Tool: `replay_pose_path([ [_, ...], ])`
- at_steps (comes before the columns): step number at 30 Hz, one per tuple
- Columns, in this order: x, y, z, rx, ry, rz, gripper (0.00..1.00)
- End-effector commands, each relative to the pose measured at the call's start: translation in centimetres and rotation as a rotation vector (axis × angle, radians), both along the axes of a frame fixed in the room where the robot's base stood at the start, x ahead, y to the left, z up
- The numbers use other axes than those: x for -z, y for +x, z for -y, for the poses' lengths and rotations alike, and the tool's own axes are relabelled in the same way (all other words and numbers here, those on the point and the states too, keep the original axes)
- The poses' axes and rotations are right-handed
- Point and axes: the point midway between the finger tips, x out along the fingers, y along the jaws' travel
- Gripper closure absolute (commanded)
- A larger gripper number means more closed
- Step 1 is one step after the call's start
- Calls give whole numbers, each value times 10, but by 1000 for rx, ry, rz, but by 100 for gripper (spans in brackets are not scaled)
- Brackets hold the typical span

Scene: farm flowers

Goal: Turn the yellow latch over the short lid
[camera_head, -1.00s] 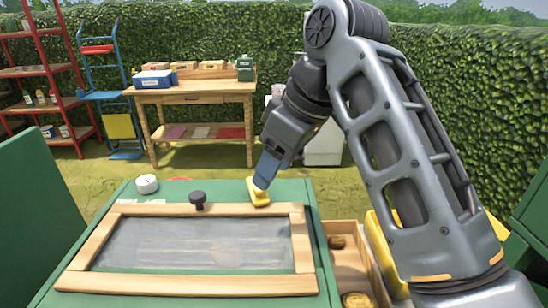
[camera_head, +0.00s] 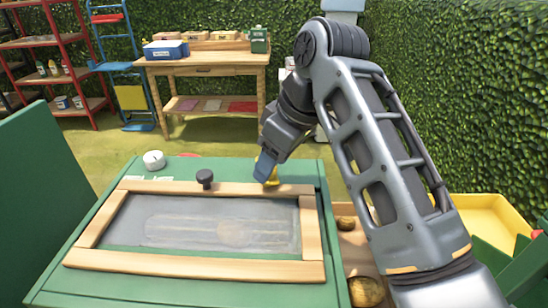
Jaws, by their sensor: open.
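The lid (camera_head: 170,186) has a pale wooden frame around a clear, greyish pane and lies flat on the green box (camera_head: 330,290). A black knob (camera_head: 205,178) stands at its far edge. The yellow latch (camera_head: 273,182) sits at the far edge of the lid, right of the knob. Its near end is at the frame's far rail; I cannot tell how far it overlaps. My gripper (camera_head: 264,170) points down at the latch with its blue fingers and hides much of it. The gripper is open; whether the fingers straddle or touch the latch is unclear.
A white round knob (camera_head: 154,160) stands on the box's far left. A wooden compartment (camera_head: 352,245) with brown round things lies to the right, beside a yellow tray (camera_head: 490,220). A wooden workbench (camera_head: 205,70) and a red shelf (camera_head: 75,75) stand behind, before a hedge.

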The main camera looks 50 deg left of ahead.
Motion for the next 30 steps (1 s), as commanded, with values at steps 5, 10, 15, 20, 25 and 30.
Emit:
replay_pose_path([
  [5,0,0,0,0,0,0,46],
  [10,0,0,0,0,0,0,62],
  [15,0,0,0,0,0,0,79],
  [20,0,0,0,0,0,0,94],
  [25,0,0,0,0,0,0,100],
  [30,0,0,0,1,0,0,100],
])
